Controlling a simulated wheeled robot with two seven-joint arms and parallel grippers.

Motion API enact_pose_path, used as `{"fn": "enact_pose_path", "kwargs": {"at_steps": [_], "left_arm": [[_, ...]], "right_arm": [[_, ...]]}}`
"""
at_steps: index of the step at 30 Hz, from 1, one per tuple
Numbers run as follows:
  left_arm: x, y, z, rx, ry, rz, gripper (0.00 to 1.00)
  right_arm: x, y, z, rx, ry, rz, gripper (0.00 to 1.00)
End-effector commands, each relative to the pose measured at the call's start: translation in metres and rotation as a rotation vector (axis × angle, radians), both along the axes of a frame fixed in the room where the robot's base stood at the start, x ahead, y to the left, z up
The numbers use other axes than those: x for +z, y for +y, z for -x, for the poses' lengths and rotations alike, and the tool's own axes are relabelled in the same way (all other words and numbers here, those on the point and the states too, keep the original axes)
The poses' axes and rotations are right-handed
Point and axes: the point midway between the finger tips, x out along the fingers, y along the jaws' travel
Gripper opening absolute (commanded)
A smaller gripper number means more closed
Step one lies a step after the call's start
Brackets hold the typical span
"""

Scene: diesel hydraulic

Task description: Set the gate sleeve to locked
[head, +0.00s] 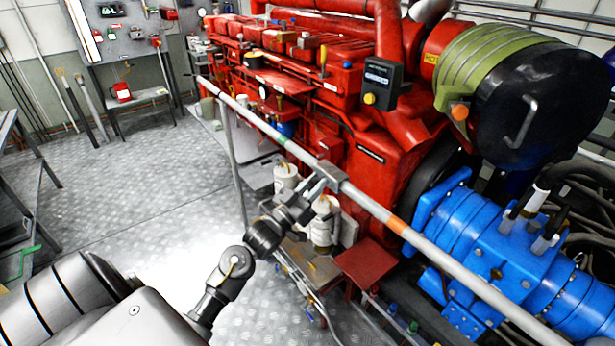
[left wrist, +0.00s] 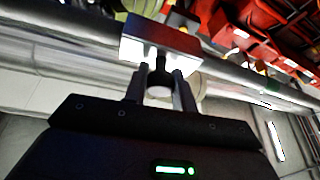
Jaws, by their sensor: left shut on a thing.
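The grey gate sleeve (head: 328,176) sits around the long metal gate rail (head: 365,202) in the head view. It lies between a green band (head: 281,138) toward the far end and an orange band (head: 397,225) toward the near end, apart from both. My left gripper (head: 308,205) is at the sleeve from below and left, shut on its stem. In the left wrist view the fingers (left wrist: 160,92) close around the stem under the sleeve's block (left wrist: 160,36). The fingers partly hide the stem. My right gripper is not in view.
The red diesel engine (head: 340,115) and blue hydraulic unit (head: 500,265) stand behind and right of the rail. White filters (head: 320,222) sit close behind my gripper. A grey post (head: 234,165) stands under the rail. The metal floor (head: 120,205) at left is clear.

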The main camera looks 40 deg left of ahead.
Motion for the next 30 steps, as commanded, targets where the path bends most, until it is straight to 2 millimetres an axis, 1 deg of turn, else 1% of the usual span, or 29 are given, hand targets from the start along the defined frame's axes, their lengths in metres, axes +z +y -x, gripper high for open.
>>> {"fn": "enact_pose_path", "kwargs": {"at_steps": [1,5,6,9,11,19,22,26,30], "left_arm": [[-0.002,-0.003,0.0,-0.008,0.003,0.001,0.0],[-0.003,-0.003,0.0,-0.009,0.003,0.001,0.0],[-0.003,-0.004,0.0,-0.01,0.004,0.001,0.29],[-0.003,-0.003,0.0,-0.009,0.003,0.001,0.42],[-0.002,-0.003,0.0,-0.008,0.003,0.002,0.49],[-0.002,-0.001,0.001,-0.004,0.002,0.001,0.49],[-0.007,0.0,0.007,-0.003,0.003,0.001,0.49],[-0.017,0.003,0.026,-0.004,0.004,0.001,0.49],[-0.028,0.008,0.052,-0.005,0.003,0.0,0.49]], "right_arm": [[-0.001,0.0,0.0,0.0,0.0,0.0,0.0],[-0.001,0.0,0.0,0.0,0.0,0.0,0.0],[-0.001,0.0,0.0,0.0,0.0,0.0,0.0],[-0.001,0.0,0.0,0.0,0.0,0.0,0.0],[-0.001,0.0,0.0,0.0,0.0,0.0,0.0],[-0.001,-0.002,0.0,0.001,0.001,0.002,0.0],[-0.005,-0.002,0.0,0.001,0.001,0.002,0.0],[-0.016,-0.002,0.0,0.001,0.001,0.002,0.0],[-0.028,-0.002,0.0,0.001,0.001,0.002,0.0]]}}
